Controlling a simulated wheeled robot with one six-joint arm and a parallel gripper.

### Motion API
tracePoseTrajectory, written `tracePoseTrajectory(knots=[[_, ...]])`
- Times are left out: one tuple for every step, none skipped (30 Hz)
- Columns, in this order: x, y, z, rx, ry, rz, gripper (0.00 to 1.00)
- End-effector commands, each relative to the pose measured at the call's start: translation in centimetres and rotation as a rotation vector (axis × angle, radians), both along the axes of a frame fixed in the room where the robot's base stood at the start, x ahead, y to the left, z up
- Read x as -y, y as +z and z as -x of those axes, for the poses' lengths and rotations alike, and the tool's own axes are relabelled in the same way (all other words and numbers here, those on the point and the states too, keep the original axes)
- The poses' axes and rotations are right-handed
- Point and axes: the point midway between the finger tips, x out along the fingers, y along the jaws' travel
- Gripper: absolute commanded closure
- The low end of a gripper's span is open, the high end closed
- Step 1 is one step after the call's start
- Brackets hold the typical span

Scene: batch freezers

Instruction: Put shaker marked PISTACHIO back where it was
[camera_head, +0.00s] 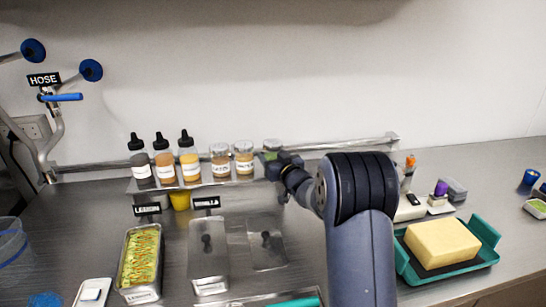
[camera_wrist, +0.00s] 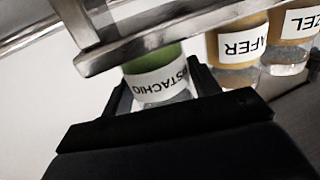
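The PISTACHIO shaker (camera_wrist: 155,82), with green contents and a white label, is between the fingers of my gripper (camera_wrist: 158,92) in the wrist view. The fingers lie close against both its sides. A metal rail crosses in front of its upper part in that view and hides some of it. In the head view its pale top (camera_head: 271,144) shows behind my gripper (camera_head: 272,158) at the right end of the row of shakers. I cannot tell whether its base touches the shelf (camera_head: 215,181).
Two brown shakers (camera_head: 221,160) (camera_head: 244,158) stand just left of it; their labels end in AFER (camera_wrist: 238,45) and ZEL (camera_wrist: 296,22) in the wrist view. Dropper-topped bottles (camera_head: 165,162) stand further left. Metal tubs (camera_head: 208,255) and a teal tray (camera_head: 485,238) are in front.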

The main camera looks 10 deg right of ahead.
Motion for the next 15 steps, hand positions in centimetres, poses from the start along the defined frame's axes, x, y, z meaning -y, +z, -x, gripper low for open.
tracePoseTrajectory(knots=[[0.0, 0.05, 0.0, 0.0, 0.0, 0.0, 0.38], [-0.01, 0.05, 0.0, 0.0, 0.0, 0.0, 0.35], [-0.01, 0.05, 0.0, 0.0, 0.0, 0.0, 0.32], [-0.01, 0.05, 0.0, 0.0, 0.0, 0.0, 0.3], [-0.01, 0.05, 0.0, 0.0, 0.0, 0.0, 0.27], [-0.01, 0.05, 0.0, 0.0, 0.0, 0.0, 0.24], [-0.01, 0.06, 0.0, 0.0, 0.0, 0.0, 0.24], [-0.01, 0.06, 0.0, 0.0, 0.0, 0.0, 0.24], [-0.01, 0.06, 0.0, 0.0, 0.0, 0.0, 0.24], [-0.01, 0.06, 0.0, 0.0, 0.0, 0.0, 0.24], [-0.01, 0.06, 0.0, 0.0, 0.0, 0.0, 0.24], [-0.01, 0.07, 0.0, 0.0, 0.0, 0.0, 0.24], [-0.01, 0.11, 0.0, 0.0, 0.0, 0.0, 0.24], [-0.01, 0.18, 0.0, 0.0, 0.0, 0.0, 0.24], [-0.01, 0.33, 0.0, 0.0, 0.0, 0.0, 0.24]])
